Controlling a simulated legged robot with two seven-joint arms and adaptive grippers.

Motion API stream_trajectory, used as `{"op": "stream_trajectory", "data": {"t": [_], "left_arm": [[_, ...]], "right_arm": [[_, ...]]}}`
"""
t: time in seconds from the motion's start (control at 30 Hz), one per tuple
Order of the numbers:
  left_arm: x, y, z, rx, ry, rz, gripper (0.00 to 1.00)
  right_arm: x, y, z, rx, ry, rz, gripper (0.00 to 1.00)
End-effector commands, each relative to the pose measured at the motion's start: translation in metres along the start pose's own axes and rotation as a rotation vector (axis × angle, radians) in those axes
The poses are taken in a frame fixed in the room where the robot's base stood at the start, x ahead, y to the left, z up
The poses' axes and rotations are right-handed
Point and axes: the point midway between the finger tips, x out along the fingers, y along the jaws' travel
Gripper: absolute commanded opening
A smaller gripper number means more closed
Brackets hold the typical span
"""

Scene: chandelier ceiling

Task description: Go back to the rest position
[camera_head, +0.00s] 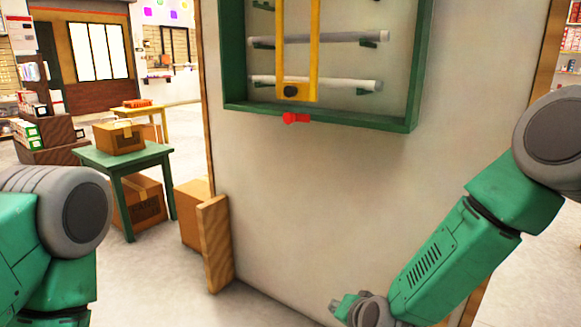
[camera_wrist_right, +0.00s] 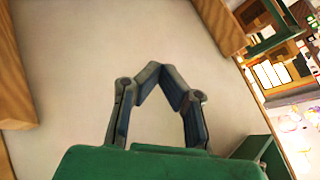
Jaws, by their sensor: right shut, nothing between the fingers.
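My right gripper (camera_head: 340,304) is low in the head view, near the bottom edge, in front of the pale wall panel (camera_head: 340,200). Its green and grey arm comes in from the right and slopes down to it. In the right wrist view the fingers of the right gripper (camera_wrist_right: 161,70) come together at their tips, with nothing between them. My left arm shows at the lower left of the head view, but its gripper is out of the picture.
A green-framed cabinet (camera_head: 307,116) with grey rods, a yellow frame (camera_head: 298,92) and a red knob (camera_head: 295,118) hangs on the panel. A green table (camera_head: 110,160) with a box (camera_head: 119,136) stands at the left.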

Motion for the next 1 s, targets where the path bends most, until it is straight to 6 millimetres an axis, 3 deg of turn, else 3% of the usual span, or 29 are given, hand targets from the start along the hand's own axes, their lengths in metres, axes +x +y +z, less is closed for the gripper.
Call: {"op": "stream_trajectory", "data": {"t": [0.03, 0.1, 0.3, 0.4, 0.6, 0.7, 1.0], "left_arm": [[0.000, 0.000, 0.000, 0.001, 0.000, 0.000, 0.41], [0.000, 0.000, 0.000, 0.001, 0.000, 0.000, 0.41], [0.000, 0.000, 0.000, 0.001, 0.000, 0.001, 0.41], [0.000, 0.000, 0.000, 0.001, 0.000, 0.000, 0.41], [0.000, 0.000, 0.000, 0.001, 0.000, 0.000, 0.41], [-0.003, 0.000, 0.000, 0.001, 0.000, 0.000, 0.41], [-0.083, 0.000, -0.005, 0.001, 0.000, 0.000, 0.41]], "right_arm": [[-0.006, 0.034, 0.027, -0.056, -0.055, 0.050, 0.00], [-0.019, 0.076, 0.058, -0.134, -0.126, 0.110, 0.00], [-0.080, 0.186, 0.134, -0.334, -0.346, 0.267, 0.00], [-0.117, 0.227, 0.160, -0.409, -0.447, 0.326, 0.00], [-0.188, 0.288, 0.194, -0.516, -0.627, 0.414, 0.00], [-0.223, 0.307, 0.203, -0.555, -0.706, 0.448, 0.00], [-0.268, 0.258, 0.160, -0.549, -0.688, 0.441, 0.00]]}}
